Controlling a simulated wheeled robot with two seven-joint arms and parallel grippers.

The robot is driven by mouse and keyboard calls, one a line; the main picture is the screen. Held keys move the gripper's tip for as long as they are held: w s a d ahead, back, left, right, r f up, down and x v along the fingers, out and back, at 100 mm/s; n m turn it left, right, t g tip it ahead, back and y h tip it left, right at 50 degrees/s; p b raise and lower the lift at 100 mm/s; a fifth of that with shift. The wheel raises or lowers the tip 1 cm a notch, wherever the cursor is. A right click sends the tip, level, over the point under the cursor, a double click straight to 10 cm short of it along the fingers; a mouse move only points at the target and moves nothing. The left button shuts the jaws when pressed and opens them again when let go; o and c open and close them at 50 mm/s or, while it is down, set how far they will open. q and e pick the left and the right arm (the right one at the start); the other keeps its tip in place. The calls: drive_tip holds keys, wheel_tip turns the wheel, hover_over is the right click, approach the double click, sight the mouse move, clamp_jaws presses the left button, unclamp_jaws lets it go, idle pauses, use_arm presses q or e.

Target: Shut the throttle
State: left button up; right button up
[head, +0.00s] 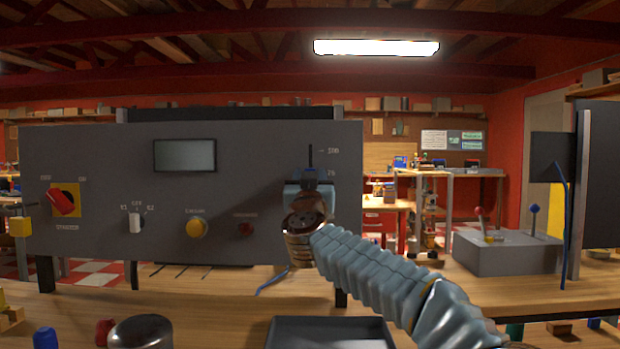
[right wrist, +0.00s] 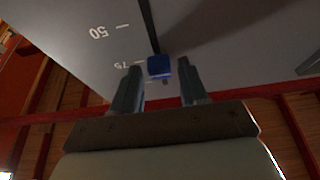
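The throttle is a slider in a dark vertical slot (head: 310,155) at the right side of the grey control panel (head: 265,150). Its blue knob (right wrist: 160,67) shows in the right wrist view beside the 75 mark; in the head view my gripper and wrist hide it. My right gripper (head: 308,178) is at the panel front, over the lower part of the slot. In the right wrist view its two fingers (right wrist: 159,72) are open on either side of the knob, with a visible gap on each side. My left gripper is not in view.
The panel also has a red switch (head: 62,202), a white selector (head: 136,222), a yellow knob (head: 196,228), a red button (head: 245,228) and a display (head: 185,155). A dark tray (head: 330,322) lies on the wooden bench. A grey lever box (head: 508,255) stands at right.

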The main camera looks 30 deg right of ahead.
clamp_jaws()
drive_tip(key=shift+f, duration=0.1)
wheel_tip(320, 180, down, 11)
drive_tip(key=b, duration=0.7)
drive_tip(key=shift+f, duration=0.2)
drive_tip(key=shift+o, duration=1.3)
unclamp_jaws()
drive_tip(key=shift+r, duration=0.15)
